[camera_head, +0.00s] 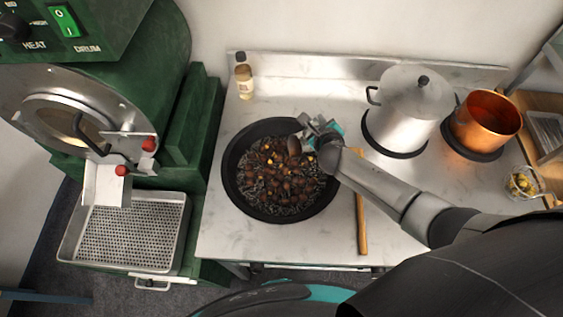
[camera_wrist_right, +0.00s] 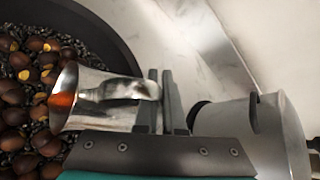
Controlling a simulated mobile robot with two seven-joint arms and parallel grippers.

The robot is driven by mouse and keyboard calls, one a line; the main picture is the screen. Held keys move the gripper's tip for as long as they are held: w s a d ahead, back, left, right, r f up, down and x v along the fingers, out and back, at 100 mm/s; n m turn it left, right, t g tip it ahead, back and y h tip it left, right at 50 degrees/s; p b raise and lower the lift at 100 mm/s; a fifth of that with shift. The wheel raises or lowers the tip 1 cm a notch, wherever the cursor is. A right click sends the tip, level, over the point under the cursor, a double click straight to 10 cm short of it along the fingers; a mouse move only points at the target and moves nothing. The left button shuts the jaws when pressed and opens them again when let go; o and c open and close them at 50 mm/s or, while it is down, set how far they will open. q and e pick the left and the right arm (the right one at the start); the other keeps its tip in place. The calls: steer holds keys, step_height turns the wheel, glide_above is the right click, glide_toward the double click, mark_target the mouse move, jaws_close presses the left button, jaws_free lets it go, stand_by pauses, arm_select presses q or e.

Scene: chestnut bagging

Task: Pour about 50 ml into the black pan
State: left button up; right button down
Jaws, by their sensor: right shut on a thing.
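The black pan (camera_head: 234,187) sits on the pale counter, holding brown chestnuts (camera_head: 282,178) among dark grit. Some chestnuts show yellow cuts. My right gripper (camera_head: 318,132) is above the pan's upper right rim. In the right wrist view, its fingers (camera_wrist_right: 165,102) are shut on a small shiny metal jug (camera_wrist_right: 100,98). The jug lies tipped on its side, its mouth facing left toward the chestnuts. An orange tone shows inside the mouth; I cannot tell if it is liquid or a reflection. No stream is visible. My left gripper is not in view.
A lidded steel pot (camera_head: 405,115) and a copper pot (camera_head: 484,122) stand at the right. A small bottle (camera_head: 244,82) stands at the back. A wooden handle (camera_head: 361,215) lies right of the pan. The green roaster (camera_head: 150,50) and perforated tray (camera_head: 130,237) are left.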

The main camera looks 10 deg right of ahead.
steer(key=shift+s+a+r, duration=0.1)
steer(key=shift+a+r, duration=0.1)
steer(key=shift+a, duration=0.1)
stand_by(0.4)
steer(key=shift+d, duration=0.15)
steer(key=p, duration=0.1)
steer(key=d+y+p, duration=0.1)
steer(key=m+p, duration=0.1)
steer(key=shift+w+d+r, duration=0.25)
steer(key=shift+w+d, duration=0.1)
steer(key=shift+f+g+y+b, duration=0.4)
steer(key=shift+f+y, duration=0.2)
steer(key=shift+f, duration=0.2)
steer(key=shift+w+a+f+m+y, duration=0.1)
steer(key=shift+f+m+y, duration=0.2)
steer(key=shift+f, duration=0.15)
steer(key=shift+y, duration=0.3)
steer(key=shift+w+f+m+g+y+p, duration=0.1)
steer(key=shift+m+g+y+p, duration=0.2)
steer(key=shift+m, duration=0.1)
steer(key=shift+w+f+y, duration=0.1)
steer(key=shift+y, duration=0.3)
